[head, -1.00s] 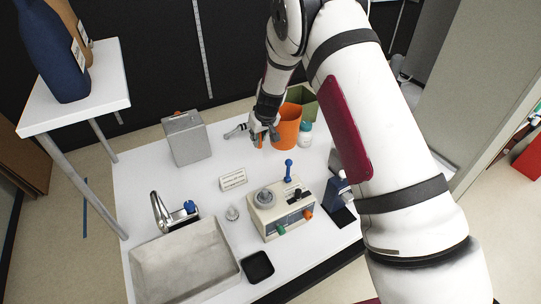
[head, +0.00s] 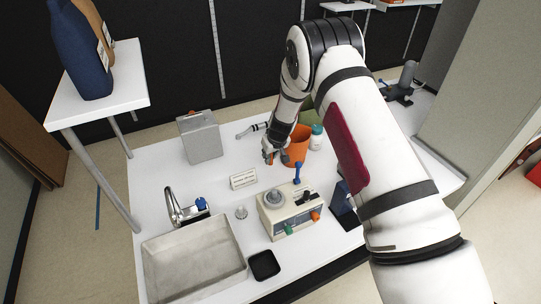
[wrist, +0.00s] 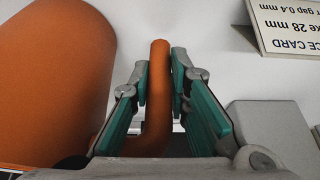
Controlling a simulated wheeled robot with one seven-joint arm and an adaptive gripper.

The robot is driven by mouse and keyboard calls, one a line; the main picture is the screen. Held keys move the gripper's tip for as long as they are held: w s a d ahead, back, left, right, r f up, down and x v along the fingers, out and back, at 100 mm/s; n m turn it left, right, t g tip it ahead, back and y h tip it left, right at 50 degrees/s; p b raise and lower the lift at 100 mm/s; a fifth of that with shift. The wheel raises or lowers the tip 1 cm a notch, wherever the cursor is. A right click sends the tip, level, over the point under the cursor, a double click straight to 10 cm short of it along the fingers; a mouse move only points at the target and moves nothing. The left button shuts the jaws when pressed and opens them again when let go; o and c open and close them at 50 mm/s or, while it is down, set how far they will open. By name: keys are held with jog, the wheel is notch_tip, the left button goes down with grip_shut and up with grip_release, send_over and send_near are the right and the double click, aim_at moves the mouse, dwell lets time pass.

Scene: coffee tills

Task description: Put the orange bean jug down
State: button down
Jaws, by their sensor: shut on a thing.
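The orange bean jug (head: 299,147) is at the back right of the white counter in the head view, beside a white bottle. In the wrist view its round body (wrist: 50,85) fills the left side, and its curved handle (wrist: 158,95) runs between my fingers. My gripper (head: 270,157) is shut on that handle, with a teal-padded finger (wrist: 160,85) on each side of it. The jug looks upright. I cannot tell whether its base touches the counter.
A white bottle (head: 316,138) and a green container (head: 307,107) stand close behind the jug. A small sign (head: 244,179), a cream machine (head: 289,212), a grey metal box (head: 200,138) and a sink (head: 194,262) stand around. The counter between box and sign is clear.

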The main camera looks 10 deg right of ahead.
jog(key=c, duration=1.5)
grip_release()
jog(key=s+d+r, duration=0.1)
jog(key=s+r, duration=0.5)
jog(key=r, duration=0.6)
jog(key=s+d+r+m, duration=0.1)
jog(key=s+d+r, duration=0.1)
jog(key=s+r, duration=0.75)
jog(key=s+d+r, duration=0.1)
jog(key=s+r, duration=0.3)
jog(key=r, duration=1)
jog(key=s+d+r+m, duration=0.1)
jog(key=s+r, duration=0.1)
jog(key=s, duration=0.6)
jog(key=s+d+r, duration=0.2)
jog(key=s, duration=0.6)
jog(key=s+d+r+m+t+h, duration=0.1)
jog(key=s+d+r, duration=0.1)
jog(key=s, duration=0.6)
jog(key=shift+s+d+r+m, duration=0.2)
jog(key=shift+s+m, duration=0.05)
jog(key=shift+m, duration=0.05)
